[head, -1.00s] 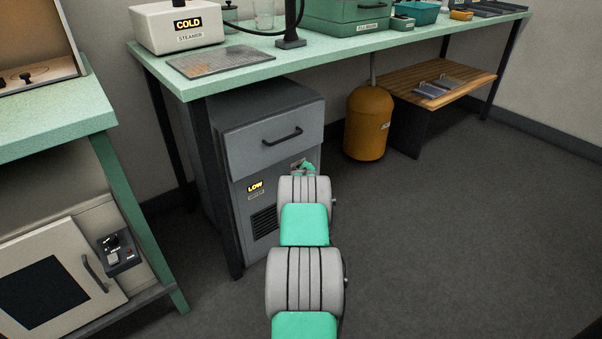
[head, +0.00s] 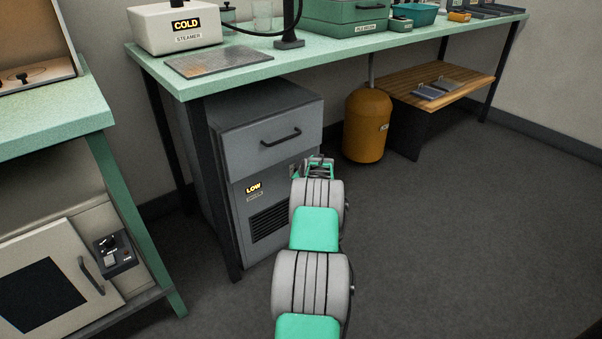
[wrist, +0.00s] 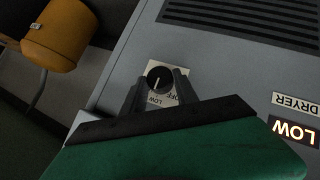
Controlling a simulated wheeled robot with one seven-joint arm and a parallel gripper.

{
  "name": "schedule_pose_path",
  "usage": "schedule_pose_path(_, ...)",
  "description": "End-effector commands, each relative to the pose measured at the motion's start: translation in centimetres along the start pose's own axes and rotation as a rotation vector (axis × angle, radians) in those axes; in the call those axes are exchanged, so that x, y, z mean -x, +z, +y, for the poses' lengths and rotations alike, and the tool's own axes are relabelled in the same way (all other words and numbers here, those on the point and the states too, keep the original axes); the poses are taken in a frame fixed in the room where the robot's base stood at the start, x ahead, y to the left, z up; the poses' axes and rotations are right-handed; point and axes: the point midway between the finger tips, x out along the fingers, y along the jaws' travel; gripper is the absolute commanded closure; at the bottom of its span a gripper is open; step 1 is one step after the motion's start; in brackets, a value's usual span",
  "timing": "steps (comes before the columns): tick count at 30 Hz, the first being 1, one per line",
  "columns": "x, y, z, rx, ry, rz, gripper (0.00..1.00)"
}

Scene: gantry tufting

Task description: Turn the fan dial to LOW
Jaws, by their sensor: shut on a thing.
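The fan dial (wrist: 160,76) is a round black knob on a pale plate with LOW and OFF marks, on the front of the grey dryer cabinet (head: 275,130). Its white pointer line points toward the LOW mark in the wrist view. My gripper (wrist: 159,88) has its two dark fingers on either side of the knob and is shut on it. In the head view my gripper (head: 317,168) is at the cabinet's right front edge, and my arm hides the dial. The cabinet's lit display (head: 254,188) reads LOW; it also shows upside down in the wrist view (wrist: 294,131).
The cabinet's drawer handle (head: 281,137) juts out above the dial, and a vent grille (head: 269,221) is below left. An orange canister (head: 366,127) stands to the right. A bench leg (head: 222,190) is close on the left. The floor at right is clear.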

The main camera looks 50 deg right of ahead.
Motion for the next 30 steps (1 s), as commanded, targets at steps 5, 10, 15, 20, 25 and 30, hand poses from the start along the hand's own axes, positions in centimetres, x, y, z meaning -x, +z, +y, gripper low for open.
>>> schedule_pose_path(5,0.0,0.0,0.1,0.0,0.002,0.001,0.59)
schedule_pose_path(10,0.0,0.0,0.1,0.0,0.002,0.001,0.45)
schedule_pose_path(15,0.0,0.0,0.0,0.0,0.002,0.001,0.43)
schedule_pose_path(20,0.5,-0.1,0.2,0.001,0.002,0.001,0.43)
schedule_pose_path(25,3.3,-0.4,0.4,0.0,0.003,0.001,0.43)
schedule_pose_path(30,6.5,-0.2,0.3,0.0,0.002,0.0,0.43)
